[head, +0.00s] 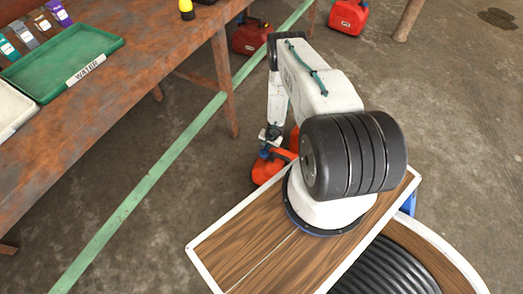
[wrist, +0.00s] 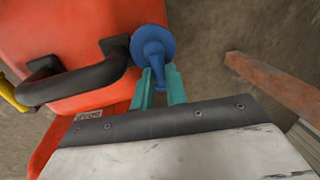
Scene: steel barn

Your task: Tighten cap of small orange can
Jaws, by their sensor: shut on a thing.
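The orange can (head: 268,169) stands on the concrete floor beside my base, partly hidden by my arm. In the wrist view the orange can (wrist: 85,25) fills the upper left, with a black handle (wrist: 80,82) across its top. A blue cap (wrist: 152,42) with a round flange and a narrow stem shows at the can's right edge. My gripper (wrist: 160,75) has its teal fingers shut on the stem of the blue cap. Whether the cap sits fully on its thread cannot be told.
A rusty workbench (head: 110,90) with a green tray (head: 60,75) labelled WATER stands at left. Red cans (head: 250,37) (head: 348,17) stand farther back. A green line (head: 150,175) runs along the floor. A rusty leg (wrist: 270,85) shows at right in the wrist view.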

